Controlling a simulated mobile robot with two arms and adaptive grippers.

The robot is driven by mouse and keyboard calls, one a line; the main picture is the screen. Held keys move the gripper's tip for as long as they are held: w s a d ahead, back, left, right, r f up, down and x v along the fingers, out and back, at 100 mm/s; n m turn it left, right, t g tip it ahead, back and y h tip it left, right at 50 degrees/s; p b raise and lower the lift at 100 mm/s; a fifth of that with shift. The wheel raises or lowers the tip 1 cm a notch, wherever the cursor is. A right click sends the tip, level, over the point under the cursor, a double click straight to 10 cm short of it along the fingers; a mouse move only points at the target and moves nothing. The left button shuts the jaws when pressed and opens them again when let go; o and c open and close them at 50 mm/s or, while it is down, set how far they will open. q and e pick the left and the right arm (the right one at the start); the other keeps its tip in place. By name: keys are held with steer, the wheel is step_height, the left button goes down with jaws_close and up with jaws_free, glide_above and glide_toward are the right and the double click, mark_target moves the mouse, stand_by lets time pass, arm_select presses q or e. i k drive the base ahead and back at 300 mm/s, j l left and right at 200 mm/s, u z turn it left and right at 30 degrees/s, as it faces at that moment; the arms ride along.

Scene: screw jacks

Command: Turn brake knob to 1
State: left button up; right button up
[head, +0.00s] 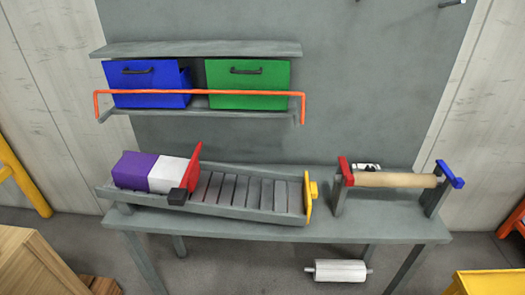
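A roller stand stands at the right end of the grey table. It carries a tan roller (395,180) between two grey posts, with a red piece (345,170) on the left post and a blue knob-like piece (451,175) on the right post. A small white part with dark marks (366,167) sits behind the roller's left end. I cannot tell which part is the brake knob, and no number or setting is readable. Neither of my grippers is in view.
The table (390,228) also holds a slatted tray (240,212) with purple (133,170) and white (168,174) blocks, a red plate (192,166) and a yellow end piece (309,192). A shelf (205,49) holds blue (148,84) and green (246,85) bins behind an orange rail (200,93). A white roller (337,270) is below.

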mark_target(369, 168)
steer(key=l+z, duration=0.1)
steer(key=z, duration=0.25)
steer(key=l+z, duration=0.15)
steer(key=z, duration=0.25)
steer(key=i+j, duration=0.05)
